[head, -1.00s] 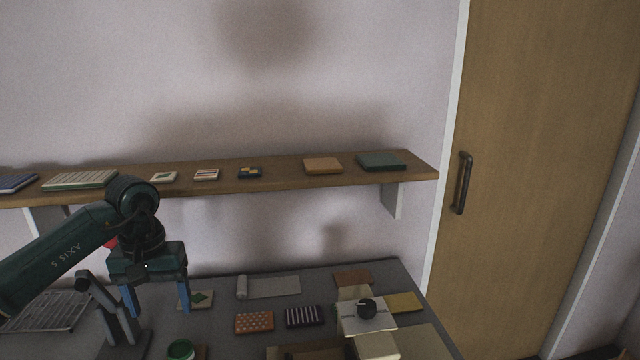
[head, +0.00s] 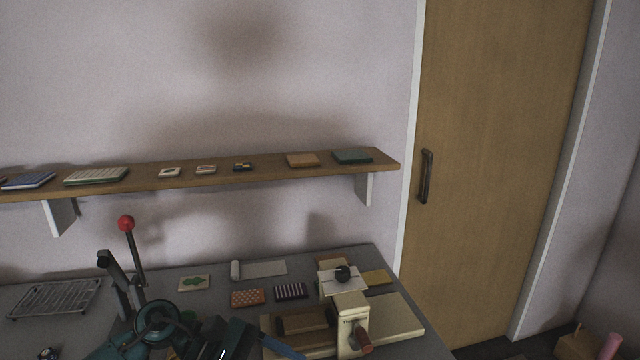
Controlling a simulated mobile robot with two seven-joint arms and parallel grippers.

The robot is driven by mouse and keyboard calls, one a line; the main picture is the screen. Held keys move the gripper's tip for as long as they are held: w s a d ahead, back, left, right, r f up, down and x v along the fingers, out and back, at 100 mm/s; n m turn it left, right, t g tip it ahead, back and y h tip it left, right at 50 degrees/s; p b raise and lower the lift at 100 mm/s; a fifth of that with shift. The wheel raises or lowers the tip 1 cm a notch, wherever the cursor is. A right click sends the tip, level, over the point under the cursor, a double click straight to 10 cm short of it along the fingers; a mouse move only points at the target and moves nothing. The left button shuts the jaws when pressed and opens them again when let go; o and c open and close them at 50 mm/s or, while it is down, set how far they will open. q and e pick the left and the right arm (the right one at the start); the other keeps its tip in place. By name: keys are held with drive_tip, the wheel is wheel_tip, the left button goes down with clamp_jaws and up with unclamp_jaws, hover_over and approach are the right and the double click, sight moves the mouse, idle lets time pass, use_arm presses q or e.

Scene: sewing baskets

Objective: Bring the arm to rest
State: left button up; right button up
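My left arm comes in at the bottom of the head view, left of centre, low over the front of the grey table (head: 205,265). Its gripper (head: 285,346) is at the bottom edge, pointing right, beside the cream and brown machine (head: 347,318). One blue finger shows; the other is hidden or out of frame, so I cannot tell its opening. I see nothing held in it. My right gripper is not in view.
A lever with a red knob (head: 126,223) stands behind my arm. A wire rack (head: 55,299), a green-patterned card (head: 194,283), an orange dotted block (head: 247,298) and a striped block (head: 291,291) lie on the table. A wall shelf (head: 220,173) holds several flat items.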

use_arm(q)
drive_tip(key=d+r+n+t+h+p, duration=0.15)
drive_tip(key=n+t+h, duration=0.3)
drive_tip(key=n, duration=0.55)
drive_tip(key=d+r+n+t+h, duration=0.25)
drive_tip(key=n+t, duration=0.25)
drive_tip(key=n, duration=0.5)
drive_tip(key=s+a+f+n+t+y+p, duration=0.15)
drive_tip(key=a+f+n+t+y, duration=0.4)
drive_tip(key=n, duration=0.95)
drive_tip(key=s+a+f+n+t+y+b, duration=0.15)
drive_tip(key=a+f+n+y, duration=0.25)
drive_tip(key=f+n+y, duration=0.75)
drive_tip(key=s+a+f+n+g+p, duration=0.1)
drive_tip(key=s+a+f+n+g, duration=0.1)
drive_tip(key=s+n, duration=0.7)
drive_tip(key=f+n+g, duration=0.1)
drive_tip(key=n+g, duration=0.1)
drive_tip(key=n, duration=0.1)
drive_tip(key=shift+a+f+h, duration=0.2)
drive_tip(key=shift+f+h, duration=0.15)
drive_tip(key=shift+h, duration=0.05)
